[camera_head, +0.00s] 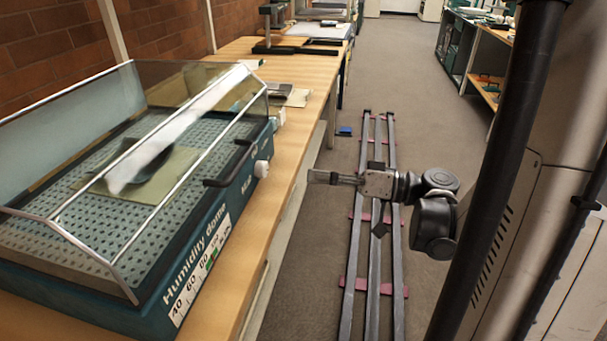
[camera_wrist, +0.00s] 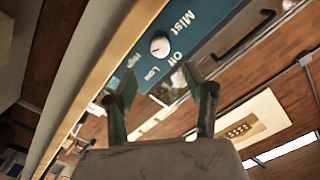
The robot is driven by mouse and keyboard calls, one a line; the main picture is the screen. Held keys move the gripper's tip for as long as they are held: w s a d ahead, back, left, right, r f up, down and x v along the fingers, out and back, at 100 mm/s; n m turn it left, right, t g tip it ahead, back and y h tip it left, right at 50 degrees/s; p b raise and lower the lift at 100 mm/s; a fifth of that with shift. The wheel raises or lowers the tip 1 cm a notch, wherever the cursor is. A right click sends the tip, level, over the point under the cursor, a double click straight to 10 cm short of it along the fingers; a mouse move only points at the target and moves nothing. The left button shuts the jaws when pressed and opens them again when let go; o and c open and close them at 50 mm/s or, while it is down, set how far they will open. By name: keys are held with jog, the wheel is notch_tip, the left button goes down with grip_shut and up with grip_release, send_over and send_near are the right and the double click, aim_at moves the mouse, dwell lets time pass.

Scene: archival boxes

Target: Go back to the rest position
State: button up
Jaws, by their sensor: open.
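My gripper (camera_head: 334,178) is held out in the air over the floor rails, to the right of the bench, pointing left toward the bench edge. In the wrist view its two fingers (camera_wrist: 160,93) are spread apart with nothing between them. My arm is folded short beside my column in the head view. The teal humidity dome (camera_head: 196,262) stands on the bench at the left, its clear lid down. The dome's front panel with a white knob (camera_wrist: 159,46) shows beyond the fingers in the wrist view.
The wooden bench (camera_head: 309,72) runs along the brick wall, with a dark press-like stand (camera_head: 272,25) farther back. Rails (camera_head: 376,250) lie on the grey floor below my gripper. Shelving (camera_head: 477,60) stands at the far right.

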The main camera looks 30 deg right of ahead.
jog(key=shift+s+d, duration=0.35)
jog(key=shift+d, duration=0.05)
dwell(0.4)
jog(key=s+a+r+m+g+h+p, duration=0.25)
jog(key=a+r+g+h+p, duration=0.2)
jog(key=a+h+p, duration=0.45)
jog(key=s+r+h+p, duration=0.5)
jog(key=s+r+p, duration=0.1)
jog(key=r, duration=0.4)
jog(key=shift+s+a+r+p, duration=0.15)
jog(key=shift+s+a+p, duration=0.15)
jog(key=shift+p, duration=0.25)
